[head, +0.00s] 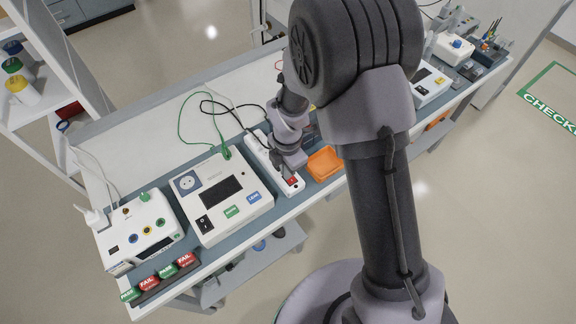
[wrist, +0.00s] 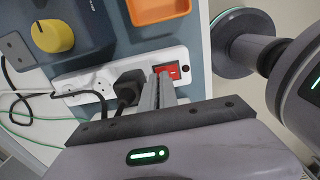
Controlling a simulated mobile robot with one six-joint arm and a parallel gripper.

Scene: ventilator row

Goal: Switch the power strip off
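The white power strip (head: 256,149) lies along the bench, and it fills the middle of the wrist view (wrist: 85,85). Its red switch (wrist: 167,71) is at one end, and it also shows in the head view (head: 292,181). A black plug (wrist: 128,88) sits in the socket nearest the switch; the other visible sockets look empty. My gripper (wrist: 162,77) has its two fingers together with nothing between them. The fingertips are at the red switch and cover part of it. I cannot tell whether they touch it, or which way the rocker is tilted.
An orange tray (head: 324,164) lies beside the strip's switch end. A white tester (head: 224,196) with a black display stands on the other side, with a green cable. A box with a yellow knob (wrist: 52,36) is close by. Black and green cables lie around the strip.

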